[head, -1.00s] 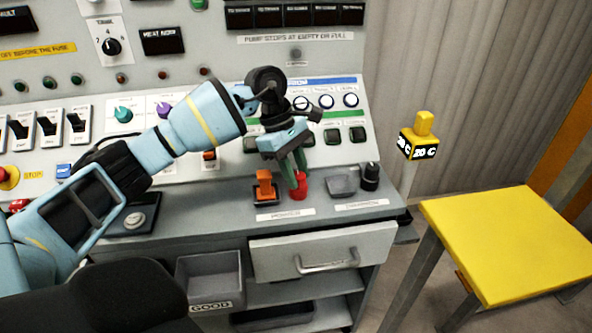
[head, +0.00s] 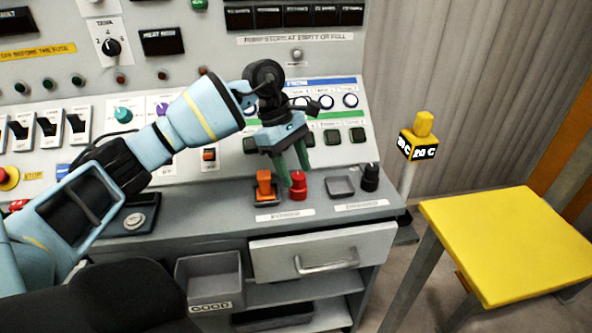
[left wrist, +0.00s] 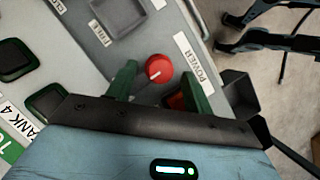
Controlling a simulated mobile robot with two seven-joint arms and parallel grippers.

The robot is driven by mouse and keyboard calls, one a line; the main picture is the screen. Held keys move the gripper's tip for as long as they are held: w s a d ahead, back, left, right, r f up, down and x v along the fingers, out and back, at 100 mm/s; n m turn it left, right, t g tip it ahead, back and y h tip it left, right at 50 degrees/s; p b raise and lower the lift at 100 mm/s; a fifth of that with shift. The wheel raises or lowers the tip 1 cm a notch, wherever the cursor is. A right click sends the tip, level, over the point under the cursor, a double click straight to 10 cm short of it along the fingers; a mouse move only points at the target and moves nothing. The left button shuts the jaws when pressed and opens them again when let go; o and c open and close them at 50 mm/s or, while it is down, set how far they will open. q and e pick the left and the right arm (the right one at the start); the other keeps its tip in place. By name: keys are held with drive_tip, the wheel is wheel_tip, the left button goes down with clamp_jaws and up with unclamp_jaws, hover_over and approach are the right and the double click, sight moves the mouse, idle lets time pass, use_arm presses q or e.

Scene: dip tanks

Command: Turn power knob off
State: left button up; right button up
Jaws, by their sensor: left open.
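The red power knob (head: 298,187) stands on the grey console ledge, right of an orange switch (head: 264,184). The right gripper is not in view.
A grey square part (head: 341,186) and a black knob (head: 370,177) stand right of the red knob. The sloped panel (head: 225,172) rises behind with several switches. A drawer (head: 315,252) is below the ledge. A yellow-topped table (head: 510,240) stands at right.

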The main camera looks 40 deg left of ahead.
use_arm(q)
drive_tip(key=v, duration=0.6)
drive_tip(key=shift+r, duration=0.3)
drive_tip(key=shift+a, duration=0.1)
